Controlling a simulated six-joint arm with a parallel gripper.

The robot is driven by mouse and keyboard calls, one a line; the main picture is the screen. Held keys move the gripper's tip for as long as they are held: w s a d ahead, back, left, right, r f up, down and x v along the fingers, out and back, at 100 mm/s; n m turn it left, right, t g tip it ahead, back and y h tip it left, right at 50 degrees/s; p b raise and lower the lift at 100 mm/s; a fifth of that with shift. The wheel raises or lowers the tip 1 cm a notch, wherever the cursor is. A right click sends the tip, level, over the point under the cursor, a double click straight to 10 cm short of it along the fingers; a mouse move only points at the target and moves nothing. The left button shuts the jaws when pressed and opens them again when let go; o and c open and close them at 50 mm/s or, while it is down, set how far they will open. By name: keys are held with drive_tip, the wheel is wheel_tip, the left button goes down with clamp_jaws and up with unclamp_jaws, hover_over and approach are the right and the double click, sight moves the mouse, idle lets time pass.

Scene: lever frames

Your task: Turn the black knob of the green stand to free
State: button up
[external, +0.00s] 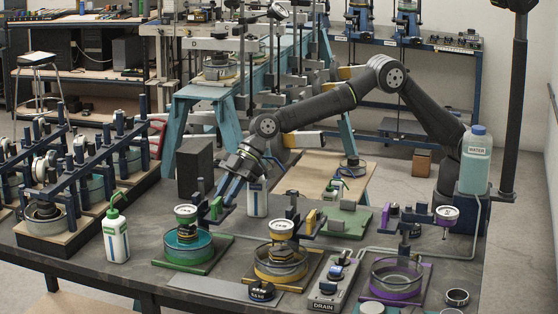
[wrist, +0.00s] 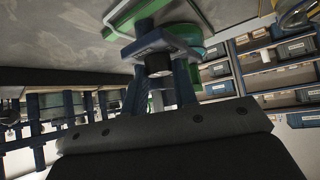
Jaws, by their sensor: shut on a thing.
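The green stand (external: 222,243) is at the front left of the bench, with a green ring dish (external: 188,248) and a white dial gauge (external: 185,211) above it. My gripper (external: 224,204) reaches down to the stand's upright from behind and to the right. In the wrist view, the black knob (wrist: 158,63) sits against the stand's blue crosspiece (wrist: 155,43). The two blue fingers of my gripper (wrist: 160,78) are on either side of the knob, shut on it. The knob's marking and the angle it stands at cannot be read; the knob is hidden in the external view.
A yellow stand (external: 282,265) and a purple stand (external: 397,279) stand to the right. A green-capped bottle (external: 116,236) is to the left, and a dark block (external: 195,172) is behind. The DRAIN box (external: 324,298) and a water bottle (external: 476,160) are farther right.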

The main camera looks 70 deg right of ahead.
idle(0.3)
drive_tip(key=o, duration=0.7)
drive_tip(key=shift+r, duration=0.1)
drive_tip(key=shift+r, duration=0.35)
drive_tip(key=r, duration=0.2)
drive_tip(key=d+r, duration=0.1)
drive_tip(key=r, duration=0.1)
drive_tip(key=shift+w+d+r, duration=0.1)
drive_tip(key=shift+w+d, duration=0.05)
drive_tip(key=shift+w, duration=0.05)
drive_tip(key=w+d+r, duration=0.2)
drive_tip(key=d+r, duration=0.4)
drive_tip(key=d, duration=0.4)
drive_tip(key=shift+w, duration=0.2)
